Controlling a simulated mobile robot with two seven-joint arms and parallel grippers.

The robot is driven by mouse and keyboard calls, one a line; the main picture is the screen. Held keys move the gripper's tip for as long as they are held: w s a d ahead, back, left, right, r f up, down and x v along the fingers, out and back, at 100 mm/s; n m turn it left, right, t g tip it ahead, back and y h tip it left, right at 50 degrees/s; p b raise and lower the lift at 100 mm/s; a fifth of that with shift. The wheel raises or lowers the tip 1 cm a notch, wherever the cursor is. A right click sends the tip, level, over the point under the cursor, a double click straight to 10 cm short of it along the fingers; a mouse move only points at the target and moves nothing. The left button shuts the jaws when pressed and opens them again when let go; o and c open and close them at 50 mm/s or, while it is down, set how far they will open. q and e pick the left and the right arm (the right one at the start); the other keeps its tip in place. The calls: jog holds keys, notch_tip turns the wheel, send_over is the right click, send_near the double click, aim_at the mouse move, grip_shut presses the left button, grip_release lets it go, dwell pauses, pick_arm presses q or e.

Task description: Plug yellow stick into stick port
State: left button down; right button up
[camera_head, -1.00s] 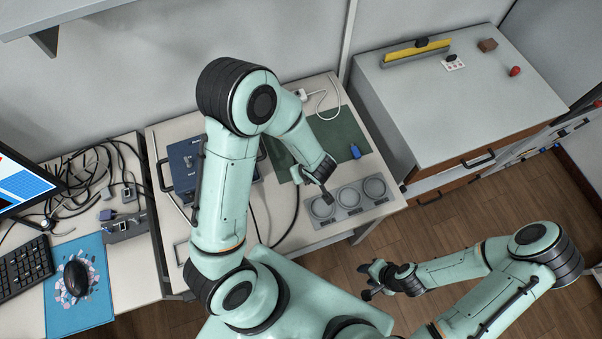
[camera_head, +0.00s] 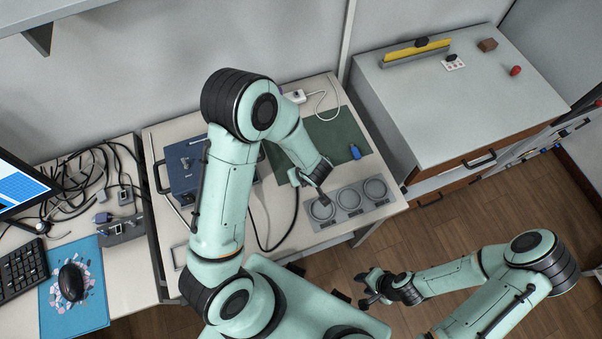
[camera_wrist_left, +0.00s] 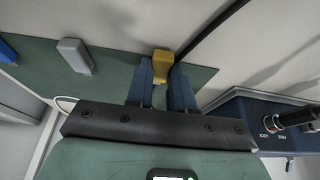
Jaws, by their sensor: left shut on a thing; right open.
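In the left wrist view, my left gripper (camera_wrist_left: 161,74) is shut on the yellow stick (camera_wrist_left: 163,62), whose end sticks out past the fingertips. It is over the green mat (camera_wrist_left: 115,72). The blue box (camera_head: 183,163) stands left of the left wrist. Its front (camera_wrist_left: 265,122) shows at the right of the left wrist view, with a dark cylindrical fitting (camera_wrist_left: 300,115). I cannot make out the stick port. My right gripper (camera_head: 372,286) is open and empty, away from the table.
A blue stick (camera_head: 355,152) and a grey stick (camera_wrist_left: 75,55) lie on the mat. A grey plate with round recesses (camera_head: 350,203) is at the table's front. A black cable (camera_head: 291,228) runs across the table. A grey cabinet (camera_head: 480,110) stands on the right.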

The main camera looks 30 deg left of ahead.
pick_arm(q)
jog(key=r+p, duration=0.1)
jog(key=r, duration=0.1)
jog(key=r+p, duration=0.1)
jog(key=r, duration=0.1)
jog(key=r+p, duration=0.1)
jog(key=r, duration=0.2)
jog(key=shift+w, duration=0.3)
notch_tip(320, 180, up, 13)
jog(key=shift+s, duration=0.3)
pick_arm(e)
jog(key=shift+t, duration=0.3)
jog(key=w+r, duration=0.3)
jog(key=w, duration=0.1)
jog(key=shift+w+r, duration=0.1)
jog(key=shift+r, duration=0.3)
pick_arm(q)
jog(key=shift+f, duration=0.1)
